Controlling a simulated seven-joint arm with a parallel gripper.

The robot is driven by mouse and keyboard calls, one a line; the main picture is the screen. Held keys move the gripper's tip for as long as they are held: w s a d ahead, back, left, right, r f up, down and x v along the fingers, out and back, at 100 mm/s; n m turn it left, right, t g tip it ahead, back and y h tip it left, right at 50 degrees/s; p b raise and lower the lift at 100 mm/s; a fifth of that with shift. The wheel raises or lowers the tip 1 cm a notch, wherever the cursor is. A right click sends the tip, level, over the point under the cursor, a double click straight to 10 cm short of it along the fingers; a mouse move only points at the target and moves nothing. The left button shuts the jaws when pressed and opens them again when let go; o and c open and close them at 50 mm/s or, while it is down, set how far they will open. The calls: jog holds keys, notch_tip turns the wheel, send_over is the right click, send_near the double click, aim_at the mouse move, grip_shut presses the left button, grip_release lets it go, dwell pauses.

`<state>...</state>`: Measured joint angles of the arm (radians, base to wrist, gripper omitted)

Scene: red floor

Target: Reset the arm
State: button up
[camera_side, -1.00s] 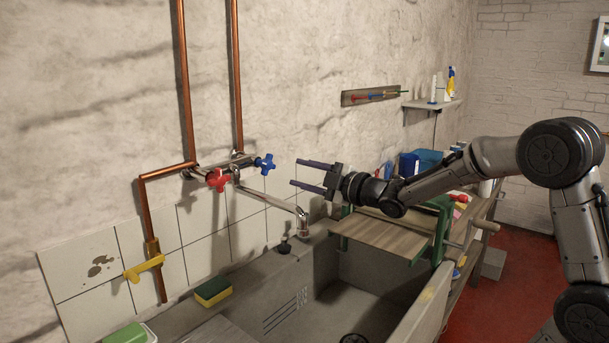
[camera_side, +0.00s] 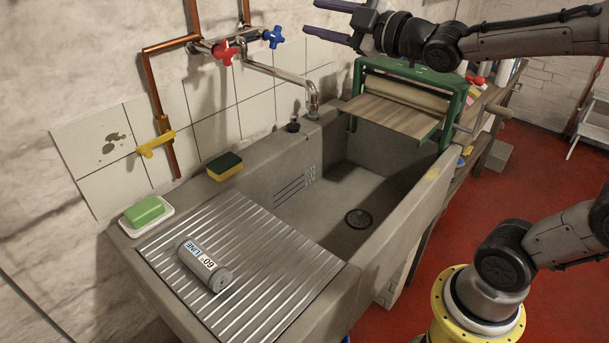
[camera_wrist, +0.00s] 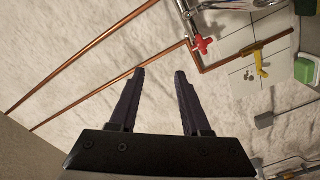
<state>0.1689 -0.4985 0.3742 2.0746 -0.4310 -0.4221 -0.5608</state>
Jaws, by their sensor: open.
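My gripper (camera_side: 326,20) is at the top of the side view, its two dark purple fingers pointing left. It is open and empty, raised above the sink and to the right of the tap valves. In the wrist view my gripper (camera_wrist: 158,75) shows both fingers apart with only the white wall and copper pipes between and beyond them. My arm runs off to the right edge of the side view. Its yellow base ring is at the lower right.
A stone sink (camera_side: 420,200) holds a ribbed metal drainboard (camera_side: 290,262) with a grey cylinder (camera_side: 204,265) lying on it. A green soap (camera_side: 144,211), a sponge (camera_side: 225,166), a red valve (camera_side: 224,52), a blue valve (camera_side: 274,36) and a green-framed wringer (camera_side: 455,100) stand nearby.

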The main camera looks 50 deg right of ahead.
jog(key=s+a+f+m+g, duration=0.1)
jog(key=s+f+m+g, duration=0.4)
jog(key=s+f, duration=0.5)
jog(key=s+a+f+m+g, duration=0.2)
jog(key=s+f+m+g, duration=0.4)
jog(key=s+f, duration=0.4)
jog(key=s+g, duration=0.1)
jog(key=s, duration=0.4)
jog(key=shift+s+a, duration=0.15)
jog(key=shift+r, duration=0.1)
